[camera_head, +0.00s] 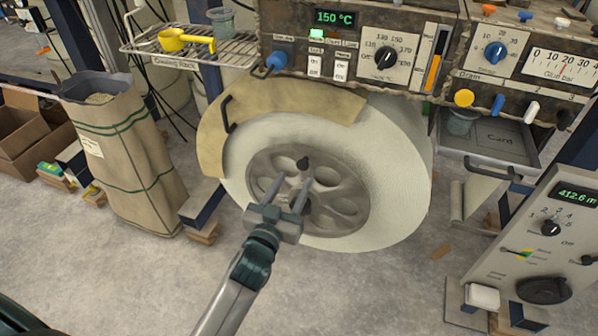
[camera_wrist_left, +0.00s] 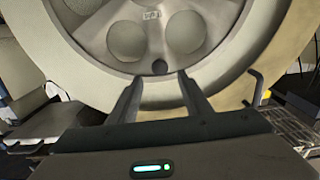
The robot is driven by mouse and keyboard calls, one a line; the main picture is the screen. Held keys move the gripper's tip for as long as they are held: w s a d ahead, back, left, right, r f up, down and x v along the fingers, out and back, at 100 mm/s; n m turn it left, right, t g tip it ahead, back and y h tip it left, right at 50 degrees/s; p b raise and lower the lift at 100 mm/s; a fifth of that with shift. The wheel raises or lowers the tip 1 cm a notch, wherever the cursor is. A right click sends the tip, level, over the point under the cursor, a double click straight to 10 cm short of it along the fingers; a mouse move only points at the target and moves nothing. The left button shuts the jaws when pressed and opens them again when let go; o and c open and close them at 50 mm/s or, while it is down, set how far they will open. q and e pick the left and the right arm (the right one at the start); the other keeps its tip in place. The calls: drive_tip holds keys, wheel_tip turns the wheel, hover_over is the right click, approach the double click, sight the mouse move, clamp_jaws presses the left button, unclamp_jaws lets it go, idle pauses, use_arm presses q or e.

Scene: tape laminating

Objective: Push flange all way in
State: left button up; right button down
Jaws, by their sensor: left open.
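The flange (camera_head: 352,200) is a grey round plate with large holes, set in the face of a big white tape roll (camera_head: 395,170). It also fills the top of the left wrist view (camera_wrist_left: 155,40), with a small label and a dark round spot near its lower edge. A dark knob (camera_head: 303,163) stands out near the flange's middle. My left gripper (camera_head: 289,186) is in front of the flange, fingers pointing at it, open and empty. In the left wrist view its fingertips (camera_wrist_left: 158,80) overlap the flange's rim; I cannot tell whether they touch. My right gripper is not in view.
A tan curved guard (camera_head: 275,98) with a black handle covers the roll's upper left. Control panels (camera_head: 360,45) sit above, and another panel (camera_head: 550,230) stands at right. A paper sack (camera_head: 120,140) stands at left. The floor below is mostly clear.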

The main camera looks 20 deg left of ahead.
sight(302, 166)
use_arm(q)
drive_tip(key=shift+w+d, duration=0.1)
drive_tip(key=shift+w, duration=2.5)
